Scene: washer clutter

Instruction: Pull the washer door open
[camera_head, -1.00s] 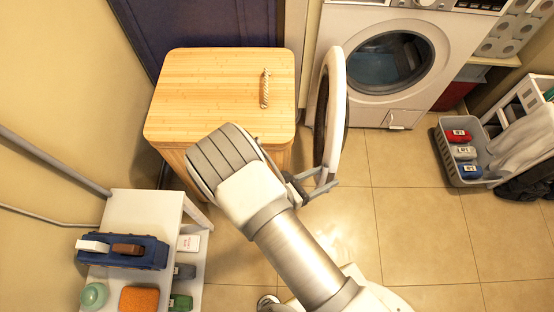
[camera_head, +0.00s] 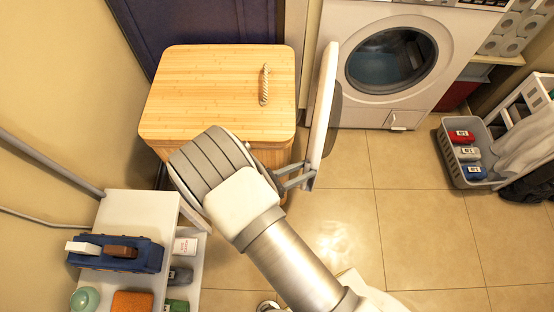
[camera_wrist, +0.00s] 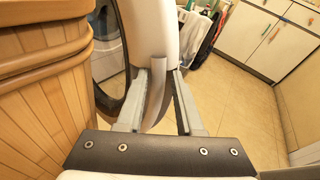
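The white washer (camera_head: 400,85) is at the top of the head view, its round door opening (camera_head: 390,60) uncovered. The washer door (camera_head: 322,105) is swung far out to the left and shows nearly edge-on beside the wooden box. In the wrist view the door's white rim (camera_wrist: 153,35) and a grey handle strip (camera_wrist: 157,92) show. My gripper (camera_head: 300,176) is at the door's near end, low on it. In the wrist view its fingers (camera_wrist: 161,85) are spread on either side of the strip, with floor visible beside it. Firm contact cannot be made out.
A wooden box (camera_head: 215,85) with a rope handle stands close left of the door. A white shelf (camera_head: 130,208) with a blue caddy is at lower left. A grey basket (camera_head: 452,160) is at right. Tiled floor (camera_head: 420,225) between is clear.

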